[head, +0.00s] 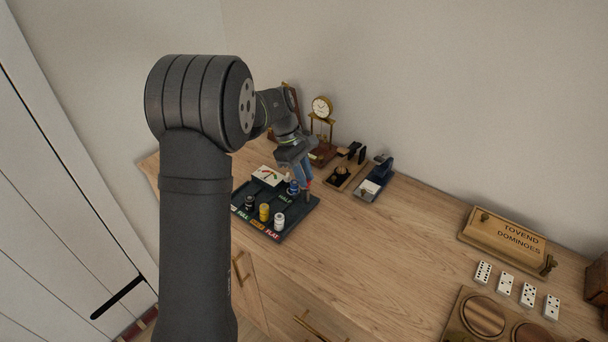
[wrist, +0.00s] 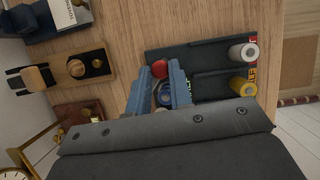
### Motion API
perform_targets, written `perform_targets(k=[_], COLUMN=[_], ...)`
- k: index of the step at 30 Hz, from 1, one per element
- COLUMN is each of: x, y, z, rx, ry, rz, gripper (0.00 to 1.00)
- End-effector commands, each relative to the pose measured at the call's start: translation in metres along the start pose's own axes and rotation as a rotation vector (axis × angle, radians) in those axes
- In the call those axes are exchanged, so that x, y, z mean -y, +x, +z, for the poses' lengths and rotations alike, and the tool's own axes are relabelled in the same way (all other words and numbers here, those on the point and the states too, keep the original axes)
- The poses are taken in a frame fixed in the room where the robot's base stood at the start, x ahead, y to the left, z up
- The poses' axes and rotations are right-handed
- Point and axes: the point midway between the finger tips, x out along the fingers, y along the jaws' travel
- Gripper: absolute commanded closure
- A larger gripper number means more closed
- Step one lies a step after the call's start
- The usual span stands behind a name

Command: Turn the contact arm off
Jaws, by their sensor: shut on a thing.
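A dark tray with a white gauge panel (head: 268,175) stands on the wooden top, with labels FULL, HALF and FLAT at its slots. My gripper (head: 303,178) is over its far right part, fingers pointing down. In the wrist view my gripper (wrist: 160,78) has its blue fingers closed on a red knob (wrist: 160,68), seemingly the contact arm's handle.
A yellow cylinder (wrist: 242,86) and a white cylinder (wrist: 243,52) stand in the tray, with a black one (head: 249,202) beside them. A brass clock (head: 321,108) and small wooden-based devices (head: 346,172) stand behind. Dominoes lie at the right. The middle top is clear.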

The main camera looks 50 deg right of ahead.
Motion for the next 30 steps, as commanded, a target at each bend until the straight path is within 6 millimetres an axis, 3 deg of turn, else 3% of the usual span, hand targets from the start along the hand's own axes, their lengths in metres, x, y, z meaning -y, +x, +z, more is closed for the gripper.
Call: perform_targets(k=[18,30], x=[-0.0055,-0.0066], y=[0.0013,0.0018], z=[0.0017,0.0028], rx=[0.000,0.000], ry=[0.526,0.738], rz=[-0.218,-0.307], gripper=[1.00,1.00])
